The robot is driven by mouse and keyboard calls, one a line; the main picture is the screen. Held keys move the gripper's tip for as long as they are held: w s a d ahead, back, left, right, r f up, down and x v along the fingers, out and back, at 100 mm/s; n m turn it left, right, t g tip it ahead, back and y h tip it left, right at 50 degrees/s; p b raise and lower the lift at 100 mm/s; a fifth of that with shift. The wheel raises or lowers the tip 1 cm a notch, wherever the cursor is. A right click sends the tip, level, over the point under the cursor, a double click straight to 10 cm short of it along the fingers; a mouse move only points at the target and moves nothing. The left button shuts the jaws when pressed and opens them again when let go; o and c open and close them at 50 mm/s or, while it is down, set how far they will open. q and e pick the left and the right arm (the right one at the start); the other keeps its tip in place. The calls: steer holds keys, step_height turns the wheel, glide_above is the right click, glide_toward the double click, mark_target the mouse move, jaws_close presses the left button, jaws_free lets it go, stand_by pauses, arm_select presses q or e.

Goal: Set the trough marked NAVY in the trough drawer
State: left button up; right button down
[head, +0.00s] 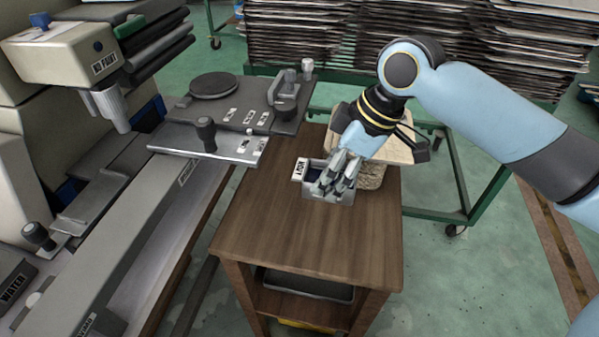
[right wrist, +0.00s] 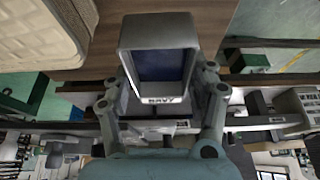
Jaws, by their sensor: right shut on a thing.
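The NAVY trough (head: 336,197) is a small grey open box with a dark blue inside and a white NAVY label; it shows at the back of the wooden table. It also shows close up in the right wrist view (right wrist: 159,88), its label at the near edge. My right gripper (head: 334,180) is shut on the trough, its fingers at the trough's sides. I cannot tell whether the trough touches the table top. A grey press stands at left with a projecting flat plate (head: 185,139); I cannot tell which part of it is the trough drawer. My left gripper is not in view.
The wooden table (head: 310,245) is clear in front of the trough. A beige block (head: 372,176) stands right beside it. Knobs and a round dark disc (head: 213,85) sit on the press. Metal tray stacks (head: 290,35) and a green cart frame stand behind.

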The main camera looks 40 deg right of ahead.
mark_target(352, 192)
steer(key=s+d+r, duration=0.2)
steer(key=shift+s, duration=0.55)
steer(key=f+b, duration=0.2)
steer(key=f, duration=0.1)
steer(key=f+b, duration=0.2)
steer(key=b, duration=0.1)
steer(key=shift+s+d+f, duration=0.1)
steer(key=shift+s+f, duration=0.1)
steer(key=shift+f, duration=0.2)
steer(key=shift+r, duration=0.15)
